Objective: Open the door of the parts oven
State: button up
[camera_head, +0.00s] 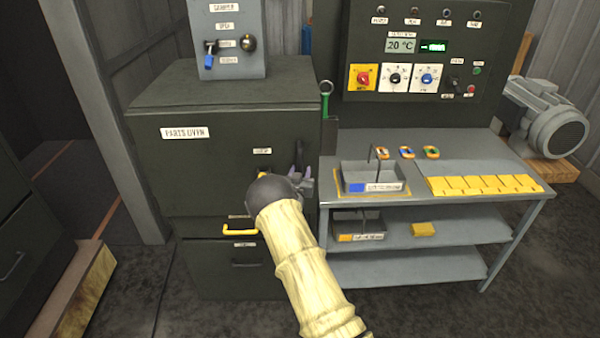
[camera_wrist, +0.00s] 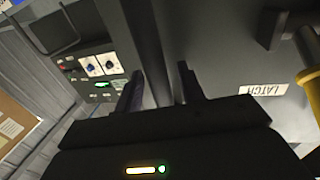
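The parts oven (camera_head: 190,155) is a dark grey-green cabinet at left centre in the head view, and its door front looks shut. A small label reading LATCH (camera_wrist: 262,90) shows on it in the wrist view. Beside that label are a yellow bar (camera_wrist: 307,48) and a dark bracket (camera_wrist: 272,28). A bit of yellow (camera_head: 263,175) also shows beside my wrist in the head view. My gripper (camera_head: 304,178) is at the oven's right front edge. In the wrist view its fingers (camera_wrist: 160,90) are apart, with no object clearly held. My wrist hides part of the door.
A yellow handle (camera_head: 240,229) sits lower on the cabinet front. A grey workbench (camera_head: 480,165) with a tray (camera_head: 372,185) stands close on the right. A control panel (camera_head: 420,60) rises behind it. A wooden block (camera_head: 75,295) lies at lower left.

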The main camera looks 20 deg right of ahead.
jog(key=shift+c, duration=0.2)
grip_shut()
jog(key=shift+s, duration=0.1)
